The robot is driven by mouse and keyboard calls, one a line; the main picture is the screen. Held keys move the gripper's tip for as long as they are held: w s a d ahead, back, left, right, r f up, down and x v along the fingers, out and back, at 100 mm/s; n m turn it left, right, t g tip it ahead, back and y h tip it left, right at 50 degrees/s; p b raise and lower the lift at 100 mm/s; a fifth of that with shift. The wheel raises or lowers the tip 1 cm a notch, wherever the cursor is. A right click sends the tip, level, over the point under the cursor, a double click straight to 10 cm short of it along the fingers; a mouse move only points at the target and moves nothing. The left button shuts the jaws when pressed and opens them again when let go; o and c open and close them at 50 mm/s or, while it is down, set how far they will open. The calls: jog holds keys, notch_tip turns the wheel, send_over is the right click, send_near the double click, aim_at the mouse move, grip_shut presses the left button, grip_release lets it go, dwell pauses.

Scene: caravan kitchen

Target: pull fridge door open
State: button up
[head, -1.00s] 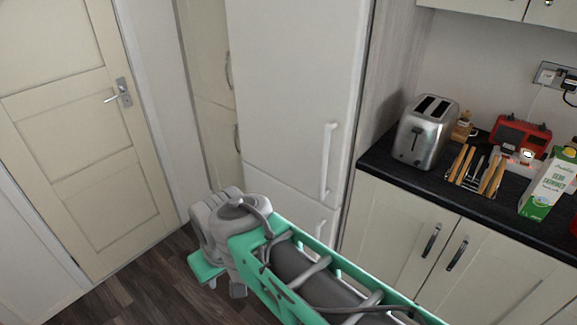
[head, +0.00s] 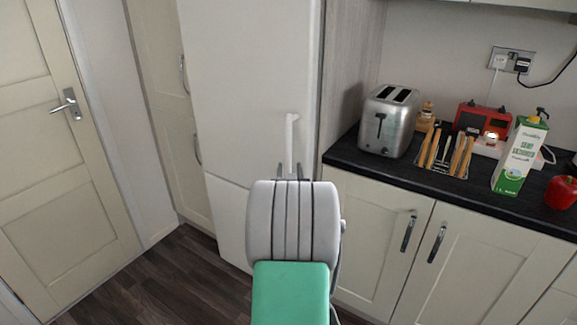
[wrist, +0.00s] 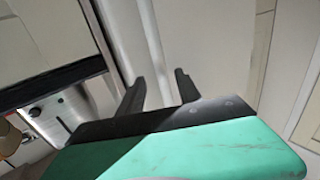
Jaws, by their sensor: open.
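The tall white fridge (head: 245,80) stands in the middle of the head view with its upper door shut. Its white vertical handle (head: 292,135) is near the door's right edge; my gripper hides its lower end. My gripper (head: 292,172) is at the handle's lower part, fingers pointing toward the door. In the wrist view my gripper (wrist: 160,82) is open, and a pale bar that looks like the handle (wrist: 152,40) runs between the two dark fingers. I cannot tell whether either finger touches it.
A cream door (head: 50,170) is at left. Floor at left is clear.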

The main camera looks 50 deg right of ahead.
aim_at(289, 160)
jog(key=x, duration=0.6)
jog(key=shift+w+d, duration=0.1)
jog(key=shift+w, duration=0.1)
jog(key=shift+r, duration=0.1)
jog(key=shift+c, duration=0.3)
grip_shut()
dwell(0.6)
